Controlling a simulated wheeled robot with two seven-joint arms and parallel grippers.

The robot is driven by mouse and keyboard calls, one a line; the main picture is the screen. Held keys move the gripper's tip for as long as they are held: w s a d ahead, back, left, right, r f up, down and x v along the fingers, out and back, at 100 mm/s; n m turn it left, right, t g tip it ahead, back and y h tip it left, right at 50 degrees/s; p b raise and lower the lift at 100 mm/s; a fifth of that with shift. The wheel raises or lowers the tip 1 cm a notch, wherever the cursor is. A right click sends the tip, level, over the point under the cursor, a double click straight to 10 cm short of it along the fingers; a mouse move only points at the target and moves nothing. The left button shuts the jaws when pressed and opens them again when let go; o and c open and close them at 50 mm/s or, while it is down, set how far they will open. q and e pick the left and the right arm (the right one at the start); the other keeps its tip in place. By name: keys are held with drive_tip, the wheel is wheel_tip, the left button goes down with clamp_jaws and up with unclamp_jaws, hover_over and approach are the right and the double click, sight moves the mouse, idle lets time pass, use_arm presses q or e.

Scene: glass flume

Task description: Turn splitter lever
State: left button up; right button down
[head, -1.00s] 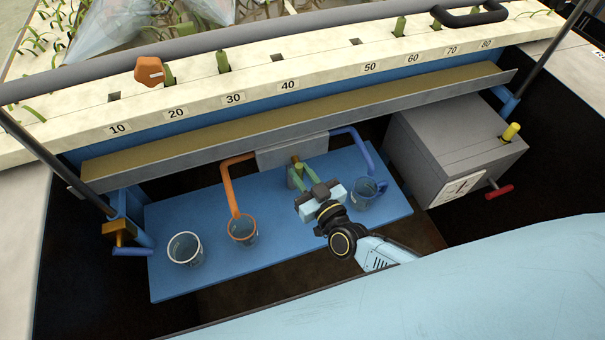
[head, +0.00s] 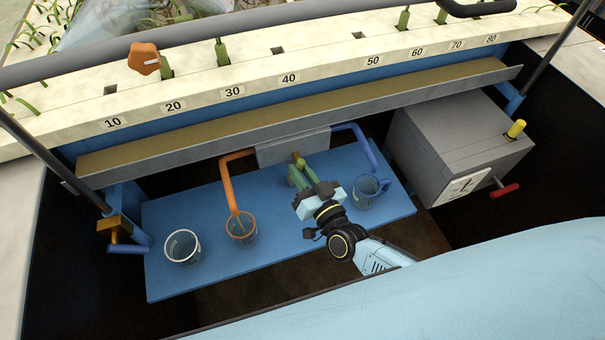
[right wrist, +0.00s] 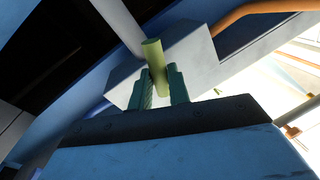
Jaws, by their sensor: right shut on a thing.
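The splitter is a grey box (head: 292,147) under the metal trough, with an orange pipe (head: 228,180) leaving its left side and a blue pipe (head: 362,142) leaving its right. Its lever (head: 300,163) has a yellow-green grip and stands at the front of the box. My right gripper (head: 300,175), with green fingers, is shut on the lever. In the right wrist view the lever's yellow-green grip (right wrist: 155,62) stands between the two fingers (right wrist: 164,88), in front of the grey box. My left gripper is not in view.
A grey box with a dial (head: 455,150) and red handle stands at right.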

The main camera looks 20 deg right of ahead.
drive_tip(key=shift+w+r+m+b, duration=0.15)
drive_tip(key=shift+m+b, duration=0.15)
drive_tip(key=shift+m, duration=0.5)
drive_tip(key=shift+r+m+t+b, duration=0.15)
drive_tip(key=shift+m+t+b, duration=0.2)
drive_tip(key=shift+m, duration=0.35)
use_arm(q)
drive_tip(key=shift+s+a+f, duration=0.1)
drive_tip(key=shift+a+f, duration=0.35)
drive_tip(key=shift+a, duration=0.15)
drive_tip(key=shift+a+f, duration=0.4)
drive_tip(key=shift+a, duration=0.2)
use_arm(e)
drive_tip(key=shift+m, duration=0.3)
drive_tip(key=shift+r, duration=0.1)
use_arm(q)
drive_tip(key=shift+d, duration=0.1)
use_arm(e)
drive_tip(key=c, duration=1.3)
unclamp_jaws()
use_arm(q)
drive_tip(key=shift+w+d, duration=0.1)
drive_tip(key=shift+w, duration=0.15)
